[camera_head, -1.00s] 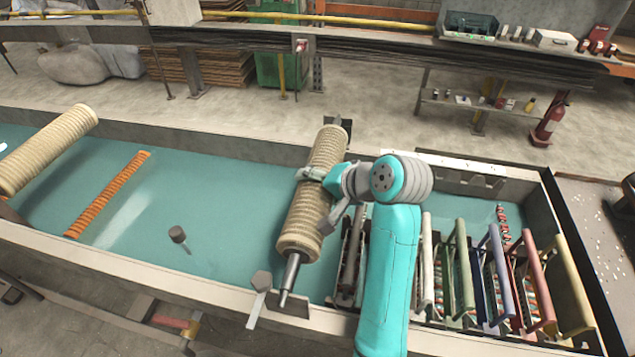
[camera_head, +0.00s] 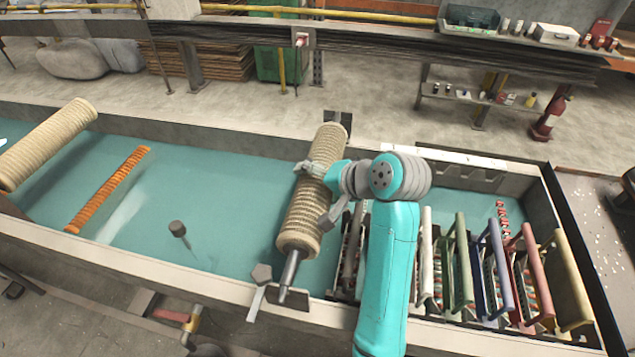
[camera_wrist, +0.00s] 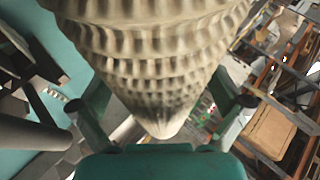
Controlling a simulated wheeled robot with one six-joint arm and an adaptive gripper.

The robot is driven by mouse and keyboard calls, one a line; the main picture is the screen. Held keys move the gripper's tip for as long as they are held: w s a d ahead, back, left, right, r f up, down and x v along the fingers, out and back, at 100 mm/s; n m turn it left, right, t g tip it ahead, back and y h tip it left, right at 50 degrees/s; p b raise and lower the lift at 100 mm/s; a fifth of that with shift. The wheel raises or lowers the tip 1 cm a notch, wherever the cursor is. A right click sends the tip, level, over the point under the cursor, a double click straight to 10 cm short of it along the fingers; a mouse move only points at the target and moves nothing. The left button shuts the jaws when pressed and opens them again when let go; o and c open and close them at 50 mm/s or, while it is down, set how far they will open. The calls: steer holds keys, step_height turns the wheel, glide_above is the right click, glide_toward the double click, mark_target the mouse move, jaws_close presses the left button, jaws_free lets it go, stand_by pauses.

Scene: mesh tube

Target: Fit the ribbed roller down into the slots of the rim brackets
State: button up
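The beige ribbed roller (camera_head: 312,190) lies lengthwise across the tank, its long axis running from the far rim to the near rim. My gripper (camera_head: 316,188) is closed around its middle. In the wrist view, the roller (camera_wrist: 155,60) fills the space between the two fingers. The roller's bare metal shaft (camera_head: 290,270) reaches over the near rim, beside the dark near rim bracket (camera_head: 296,300). A dark far rim bracket (camera_head: 338,117) shows behind the roller's far end. I cannot tell whether either shaft end sits in a slot; the far shaft end is hidden.
A second beige roller (camera_head: 50,142) spans the tank at the left. An orange ribbed bar (camera_head: 108,190) lies near it. A row of coloured frames (camera_head: 463,265) fills the tank's right part, close to my arm. Open teal surface lies left of the roller.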

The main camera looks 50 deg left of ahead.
steer(key=shift+d, duration=0.1)
steer(key=v, duration=1.2)
steer(key=shift+s, duration=0.1)
